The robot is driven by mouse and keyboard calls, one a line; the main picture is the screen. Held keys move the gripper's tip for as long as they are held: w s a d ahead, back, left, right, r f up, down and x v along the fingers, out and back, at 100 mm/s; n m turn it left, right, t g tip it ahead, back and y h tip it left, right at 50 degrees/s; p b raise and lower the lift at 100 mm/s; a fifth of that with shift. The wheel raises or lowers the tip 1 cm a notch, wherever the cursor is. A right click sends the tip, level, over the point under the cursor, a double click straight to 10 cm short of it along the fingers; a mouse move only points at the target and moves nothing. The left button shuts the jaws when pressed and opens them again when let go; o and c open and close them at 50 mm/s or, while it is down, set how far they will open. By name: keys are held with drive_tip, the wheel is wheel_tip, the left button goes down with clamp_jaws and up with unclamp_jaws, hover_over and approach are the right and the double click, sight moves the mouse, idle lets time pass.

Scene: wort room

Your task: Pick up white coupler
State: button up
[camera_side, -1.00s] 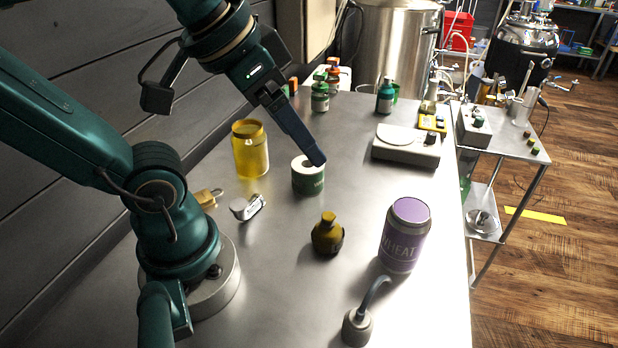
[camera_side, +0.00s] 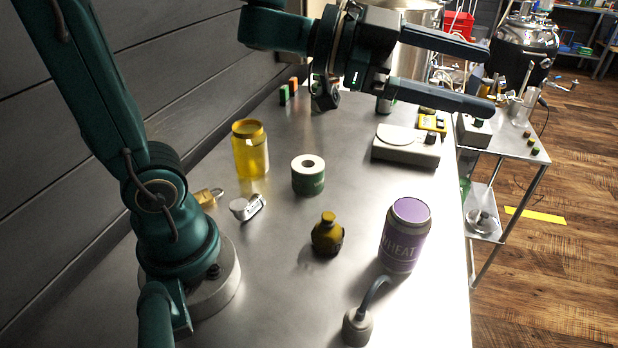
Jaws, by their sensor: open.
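The white coupler (camera_side: 243,207), a small whitish-grey fitting with a shiny metal end, lies on the steel table near my arm's base. It is in plain view with nothing on it. My gripper (camera_side: 490,81) is open and empty, with its two long dark fingers spread apart and pointing to the right. It is raised high over the far right part of the table, well away from the coupler, and it covers part of the view behind it.
A brass fitting (camera_side: 207,197) lies left of the coupler, close to my base. A green-and-white roll (camera_side: 308,176), a yellow jar (camera_side: 250,150), an amber bottle (camera_side: 327,235) and a purple wheat jar (camera_side: 405,236) stand around. A flat scale (camera_side: 405,147) sits farther back. The steel between these is bare.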

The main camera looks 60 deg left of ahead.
drive_tip(key=s+d+f+m+g+h, duration=0.3)
drive_tip(key=s+d+f+m+g, duration=0.15)
drive_tip(key=s+g, duration=0.25)
drive_tip(key=g, duration=0.6)
hover_over(368, 333)
drive_tip(key=a, duration=0.4)
wheel_tip(368, 333, down, 4)
drive_tip(key=r, duration=0.1)
drive_tip(key=shift+m, duration=0.45)
wheel_tip(368, 333, down, 18)
drive_tip(key=shift+s+d+f, duration=0.1)
drive_tip(key=shift+d+f, duration=0.05)
drive_tip(key=shift+f, duration=0.1)
drive_tip(key=shift+x, duration=2.55)
clamp_jaws()
